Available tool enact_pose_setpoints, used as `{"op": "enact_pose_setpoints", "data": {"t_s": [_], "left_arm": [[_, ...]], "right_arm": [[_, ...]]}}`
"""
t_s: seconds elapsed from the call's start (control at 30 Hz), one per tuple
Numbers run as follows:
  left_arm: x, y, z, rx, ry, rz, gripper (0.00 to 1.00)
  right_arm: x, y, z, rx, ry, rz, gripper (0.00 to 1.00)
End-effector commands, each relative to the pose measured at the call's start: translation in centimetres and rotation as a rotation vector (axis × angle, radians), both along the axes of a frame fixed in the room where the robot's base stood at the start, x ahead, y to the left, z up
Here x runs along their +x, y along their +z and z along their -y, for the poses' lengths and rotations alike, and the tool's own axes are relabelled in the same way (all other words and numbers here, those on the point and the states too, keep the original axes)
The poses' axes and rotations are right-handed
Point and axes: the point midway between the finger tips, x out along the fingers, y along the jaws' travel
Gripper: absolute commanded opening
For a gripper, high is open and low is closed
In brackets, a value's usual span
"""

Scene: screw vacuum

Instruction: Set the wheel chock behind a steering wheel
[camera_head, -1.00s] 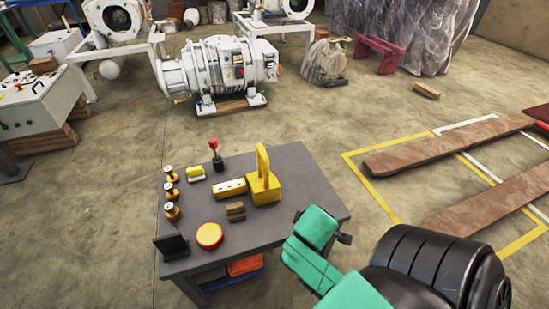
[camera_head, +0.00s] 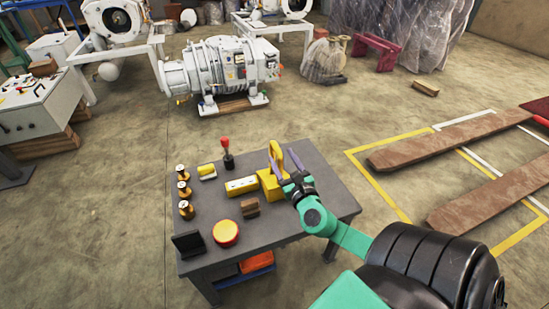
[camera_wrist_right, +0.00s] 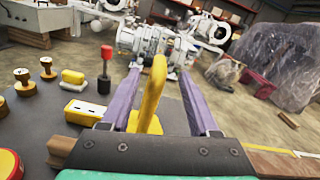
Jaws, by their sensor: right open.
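A yellow block with a tall loop handle (camera_head: 270,184), which looks like the wheel chock, stands on the grey table. My right gripper (camera_head: 289,165) is at its handle. In the right wrist view the open purple fingers (camera_wrist_right: 158,78) stand on either side of the yellow handle (camera_wrist_right: 151,100), with gaps showing on both sides. The block's lower part is hidden there behind the gripper body. I cannot make out a steering wheel for certain. My left gripper is not in view.
The grey table (camera_head: 320,195) also holds several brass knobs (camera_head: 183,189), a red-topped lever (camera_head: 227,152), a yellow-and-white box (camera_head: 241,186), a brown block (camera_head: 250,207), a round red-and-yellow button (camera_head: 226,233) and a dark stand (camera_head: 188,244). A large white machine (camera_head: 219,75) stands beyond, across open floor.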

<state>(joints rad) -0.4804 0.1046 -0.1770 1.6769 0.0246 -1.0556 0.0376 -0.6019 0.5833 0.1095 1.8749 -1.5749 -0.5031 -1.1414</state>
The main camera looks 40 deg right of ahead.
Motion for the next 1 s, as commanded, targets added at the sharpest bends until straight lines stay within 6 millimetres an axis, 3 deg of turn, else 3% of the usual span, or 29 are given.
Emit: {"op": "enact_pose_setpoints", "data": {"t_s": [0.37, 0.6, 0.67, 0.77, 0.8, 1.0], "left_arm": [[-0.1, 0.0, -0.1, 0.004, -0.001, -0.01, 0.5], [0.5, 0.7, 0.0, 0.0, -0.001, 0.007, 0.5], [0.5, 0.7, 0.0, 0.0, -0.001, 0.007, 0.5], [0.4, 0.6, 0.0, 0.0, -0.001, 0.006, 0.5], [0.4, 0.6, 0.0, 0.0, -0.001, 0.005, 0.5], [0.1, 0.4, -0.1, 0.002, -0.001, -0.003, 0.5]], "right_arm": [[5.5, 0.1, 1.8, 0.003, 0.0, 0.002, 0.61], [5.9, 0.0, 1.9, 0.003, 0.001, 0.0, 0.61], [5.9, 0.0, 1.9, 0.004, 0.001, 0.0, 0.42], [5.9, 0.0, 1.9, 0.004, 0.0, 0.0, 0.04], [5.9, 0.0, 1.9, 0.004, 0.0, 0.0, 0.0], [5.9, 0.0, 1.9, 0.004, 0.0, 0.0, 0.0]]}}
